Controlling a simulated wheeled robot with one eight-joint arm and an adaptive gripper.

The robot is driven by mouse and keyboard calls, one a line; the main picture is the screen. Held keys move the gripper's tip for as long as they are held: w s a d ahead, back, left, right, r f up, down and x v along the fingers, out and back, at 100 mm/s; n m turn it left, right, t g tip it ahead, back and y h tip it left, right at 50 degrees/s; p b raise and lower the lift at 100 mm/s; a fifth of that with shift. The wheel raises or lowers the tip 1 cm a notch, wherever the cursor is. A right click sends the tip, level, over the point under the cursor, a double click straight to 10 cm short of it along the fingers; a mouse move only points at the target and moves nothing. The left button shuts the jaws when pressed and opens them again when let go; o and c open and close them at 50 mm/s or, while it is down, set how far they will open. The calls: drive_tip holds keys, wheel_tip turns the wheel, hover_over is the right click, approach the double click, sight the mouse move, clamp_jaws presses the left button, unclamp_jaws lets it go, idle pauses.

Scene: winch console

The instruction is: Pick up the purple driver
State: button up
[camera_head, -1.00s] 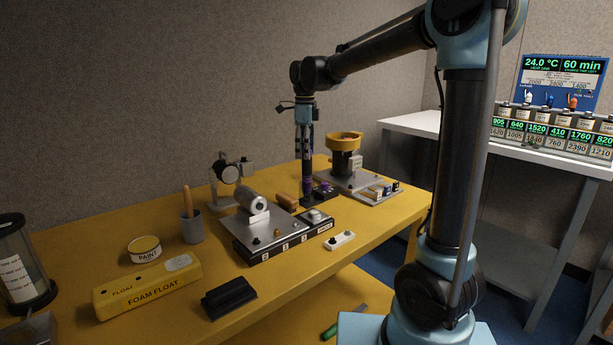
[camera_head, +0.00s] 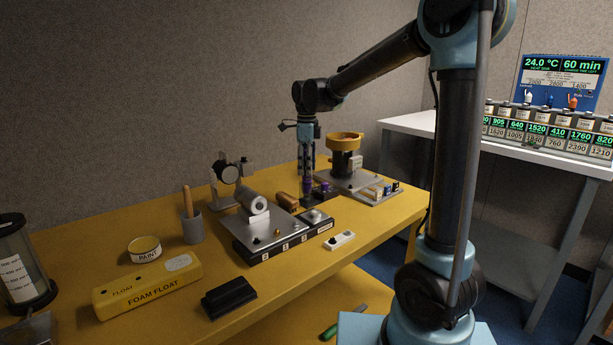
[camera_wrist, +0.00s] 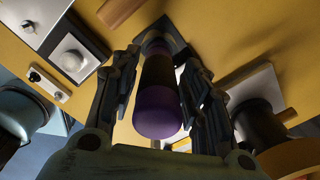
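The purple driver (camera_wrist: 157,100) stands between my fingers in the wrist view, its rounded purple end towards the camera and a dark band further along. Its far end is by a dark square piece on the table. In the head view the driver (camera_head: 308,188) is a small upright purple and dark shape under my wrist. My gripper (camera_wrist: 163,58) points down around the driver, one finger on each side. The fingers look open, with narrow gaps beside the driver. Contact at the fingertips is hard to make out.
A metal plate fixture with a cylinder (camera_head: 252,202) is left of my gripper. A yellow-topped dark stand (camera_head: 345,145) is close on the right. A small dark block with purple (camera_head: 325,188) is beside the driver. A foam float box (camera_head: 150,285) and paint tin (camera_head: 145,249) are front left.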

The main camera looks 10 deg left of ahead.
clamp_jaws()
wheel_tip(320, 180, up, 10)
drive_tip(key=shift+r, duration=0.1)
idle(0.5)
